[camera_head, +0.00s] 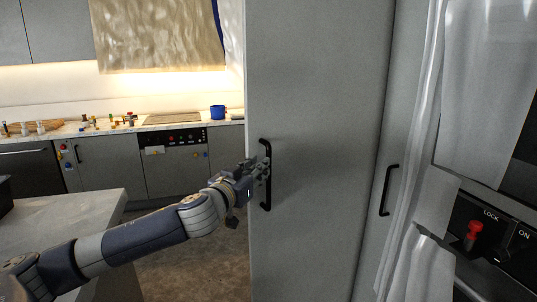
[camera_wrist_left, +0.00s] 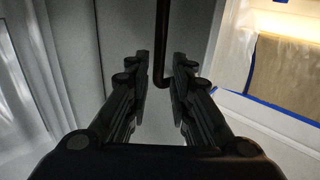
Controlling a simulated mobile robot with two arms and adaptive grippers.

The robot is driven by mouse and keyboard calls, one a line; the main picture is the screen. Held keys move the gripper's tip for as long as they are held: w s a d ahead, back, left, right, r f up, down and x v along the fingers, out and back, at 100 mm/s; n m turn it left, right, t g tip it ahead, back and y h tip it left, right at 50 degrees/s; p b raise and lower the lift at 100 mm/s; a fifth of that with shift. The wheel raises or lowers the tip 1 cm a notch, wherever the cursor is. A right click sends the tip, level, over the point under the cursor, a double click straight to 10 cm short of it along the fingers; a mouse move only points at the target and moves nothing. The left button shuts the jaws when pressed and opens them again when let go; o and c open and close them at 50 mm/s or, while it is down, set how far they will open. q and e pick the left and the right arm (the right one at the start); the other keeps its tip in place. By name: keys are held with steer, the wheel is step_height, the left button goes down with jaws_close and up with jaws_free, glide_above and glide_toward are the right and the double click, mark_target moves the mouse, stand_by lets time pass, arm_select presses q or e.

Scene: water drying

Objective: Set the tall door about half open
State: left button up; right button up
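The tall door (camera_head: 322,110) is a plain grey panel in the middle of the head view. A black vertical bar handle (camera_head: 265,203) is on its left side. I see no clear gap along its edges, but cannot tell for sure that it is closed. My left gripper (camera_head: 264,172) is at the handle's middle. In the left wrist view, my left gripper (camera_wrist_left: 160,75) has its fingers apart, with the handle (camera_wrist_left: 162,40) showing between them and its bent end partly behind the right finger. Contact is not clear. My right gripper is not in view.
A second black handle (camera_head: 389,190) is on the panel to the right. White sheeting (camera_head: 415,150) hangs beside it, near a control panel with a red knob (camera_head: 473,233). A grey table (camera_head: 70,220) stands at the left. Open floor (camera_head: 190,262) lies left of the door.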

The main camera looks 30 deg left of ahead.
arm_select(q)
steer(key=w+p, duration=0.3)
steer(key=w, duration=0.4)
steer(key=shift+a, duration=0.45)
jaws_close()
